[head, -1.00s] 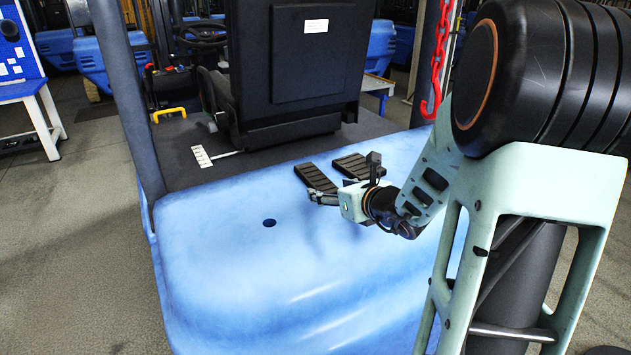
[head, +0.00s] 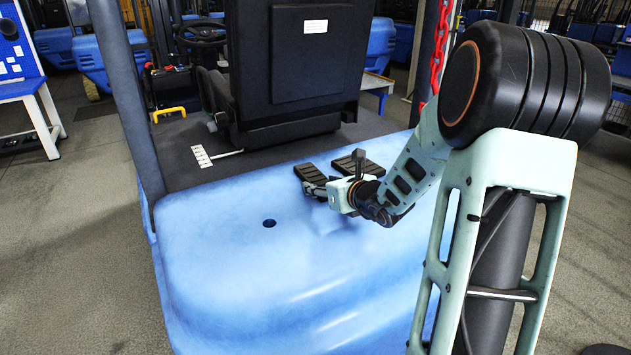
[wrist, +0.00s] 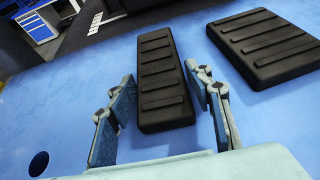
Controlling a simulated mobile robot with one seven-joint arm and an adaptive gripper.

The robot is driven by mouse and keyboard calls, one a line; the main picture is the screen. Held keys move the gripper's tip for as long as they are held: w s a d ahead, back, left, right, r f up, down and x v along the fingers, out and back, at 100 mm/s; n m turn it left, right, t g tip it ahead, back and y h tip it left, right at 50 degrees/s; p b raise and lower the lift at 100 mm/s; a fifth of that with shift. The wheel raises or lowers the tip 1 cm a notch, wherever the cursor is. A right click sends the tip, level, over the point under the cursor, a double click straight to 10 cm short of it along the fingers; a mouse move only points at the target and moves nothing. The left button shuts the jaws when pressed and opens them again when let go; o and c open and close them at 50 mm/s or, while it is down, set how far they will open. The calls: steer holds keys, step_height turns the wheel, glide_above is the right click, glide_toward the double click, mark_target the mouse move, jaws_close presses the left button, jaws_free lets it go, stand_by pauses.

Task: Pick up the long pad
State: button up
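The long pad (wrist: 158,65) is a narrow black ribbed block lying flat on the blue counterweight surface. In the wrist view it lies between the two fingers of my gripper (wrist: 162,80), which is open. One finger is on each side of its near part, and small gaps show on both sides. Whether the fingertips touch the surface I cannot tell. In the head view the long pad (head: 308,173) is the left one of two pads, and my gripper (head: 312,187) is at its near end, hiding that end.
A wider black ribbed pad (wrist: 265,45) lies just right of the long pad, close to my right finger. A round hole (head: 269,223) is in the blue surface (head: 240,280), which is otherwise clear towards the front. A black seat (head: 295,60) stands behind. A red chain (head: 438,50) hangs near my arm.

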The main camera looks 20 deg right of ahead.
steer(key=c, duration=0.7)
steer(key=shift+c, duration=0.5)
steer(key=shift+r, duration=0.15)
